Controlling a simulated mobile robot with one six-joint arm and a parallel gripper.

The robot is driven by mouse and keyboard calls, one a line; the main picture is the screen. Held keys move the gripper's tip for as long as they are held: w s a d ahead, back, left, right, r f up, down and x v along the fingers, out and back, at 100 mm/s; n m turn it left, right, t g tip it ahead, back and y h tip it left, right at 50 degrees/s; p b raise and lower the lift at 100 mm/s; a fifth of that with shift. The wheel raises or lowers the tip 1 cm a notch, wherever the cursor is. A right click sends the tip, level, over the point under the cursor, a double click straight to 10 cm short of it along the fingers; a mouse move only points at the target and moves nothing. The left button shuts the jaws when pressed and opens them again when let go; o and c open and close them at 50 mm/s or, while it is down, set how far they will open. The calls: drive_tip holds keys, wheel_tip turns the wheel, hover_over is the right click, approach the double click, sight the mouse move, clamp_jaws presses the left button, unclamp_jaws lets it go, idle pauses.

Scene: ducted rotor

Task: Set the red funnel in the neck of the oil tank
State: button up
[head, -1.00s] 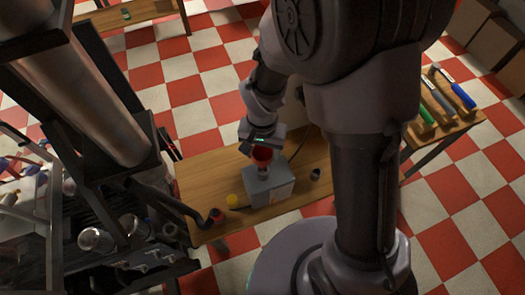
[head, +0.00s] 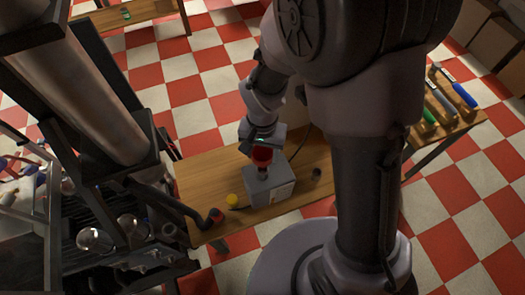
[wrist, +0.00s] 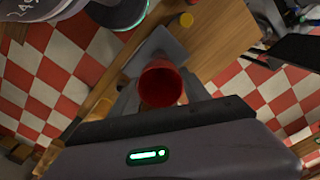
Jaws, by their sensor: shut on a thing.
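The red funnel (head: 262,155) is in my gripper (head: 262,150), directly above the grey oil tank (head: 270,188) on the wooden bench. It also shows in the wrist view (wrist: 161,84), mouth toward the camera, between the jaws of my gripper (wrist: 155,95). The jaws are shut on it. In the head view the funnel's lower end is close to the tank's top; I cannot tell whether its spout is inside the neck, since the neck is hidden. In the wrist view, part of the grey tank (wrist: 160,45) shows behind the funnel.
A yellow item (head: 232,201) and a small red and dark item (head: 216,215) are left of the tank. A dark cylinder (head: 316,174) stands to its right. The bench (head: 205,180) is clear at the left. Tools lie on another table (head: 445,130) at the right.

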drive_tip(key=shift+f+b, duration=2.3)
drive_tip(key=shift+f, duration=0.4)
drive_tip(key=o, duration=1.4)
drive_tip(key=shift+o, duration=0.2)
wheel_tip(320, 180, up, 18)
drive_tip(key=p, duration=0.6)
drive_tip(key=shift+f+p, duration=0.25)
drive_tip(key=shift+p, duration=0.1)
